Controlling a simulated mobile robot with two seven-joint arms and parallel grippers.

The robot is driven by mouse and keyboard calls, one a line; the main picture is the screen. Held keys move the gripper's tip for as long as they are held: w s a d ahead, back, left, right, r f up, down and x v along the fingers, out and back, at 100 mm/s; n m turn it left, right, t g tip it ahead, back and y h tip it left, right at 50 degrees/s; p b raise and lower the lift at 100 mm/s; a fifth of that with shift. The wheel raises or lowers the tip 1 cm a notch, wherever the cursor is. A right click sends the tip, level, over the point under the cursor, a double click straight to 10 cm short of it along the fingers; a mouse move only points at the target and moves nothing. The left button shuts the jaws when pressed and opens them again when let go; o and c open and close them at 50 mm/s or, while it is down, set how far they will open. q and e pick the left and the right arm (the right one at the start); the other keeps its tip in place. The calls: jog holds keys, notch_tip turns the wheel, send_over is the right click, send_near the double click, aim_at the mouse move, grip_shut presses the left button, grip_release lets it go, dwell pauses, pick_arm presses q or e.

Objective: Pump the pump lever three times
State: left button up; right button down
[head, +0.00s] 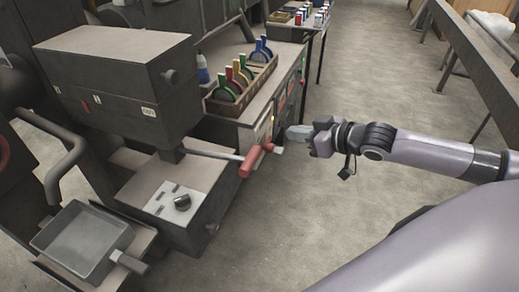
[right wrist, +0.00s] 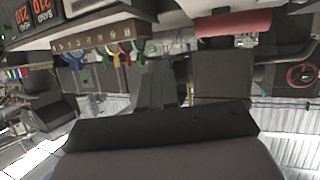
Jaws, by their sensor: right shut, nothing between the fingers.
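The pump lever is a thin metal rod with a red handle (head: 250,163) at its end. The rod comes out to the right from under a grey boxy machine (head: 120,70). In the right wrist view the red handle (right wrist: 233,23) shows at the top, right of centre. My right gripper (head: 290,133) is shut and empty. In the head view it appears just right of and slightly above the handle, apart from it. Its dark fingers (right wrist: 160,88) point away from the camera in the right wrist view. My left gripper is not in view.
Below the lever is a grey block with a control plate and black knob (head: 182,202). A square grey pan (head: 82,240) is at lower left. A bench rack (head: 242,88) holds several coloured tools. Open concrete floor (head: 345,85) lies right of the machine; a long rail (head: 475,60) is at far right.

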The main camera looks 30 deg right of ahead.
jog(key=s+a+r+n+g+y, duration=0.1)
jog(key=s+a+r+n+g, duration=0.2)
jog(key=r, duration=0.6)
jog(key=s+a+g, duration=0.1)
jog(key=a+g, duration=0.1)
jog(key=shift+s+a+r+g+b, duration=0.2)
jog(key=shift+a+r+g+b, duration=0.1)
jog(key=shift+a+r+b, duration=0.1)
jog(key=shift+f, duration=0.1)
jog(key=p, duration=0.1)
send_near(243, 158)
jog(key=w+a, duration=0.2)
jog(key=w, duration=0.1)
jog(key=shift+s+a+f, duration=0.1)
jog(key=shift+f, duration=0.7)
jog(key=shift+s+f, duration=0.15)
jog(key=shift+f, duration=0.6)
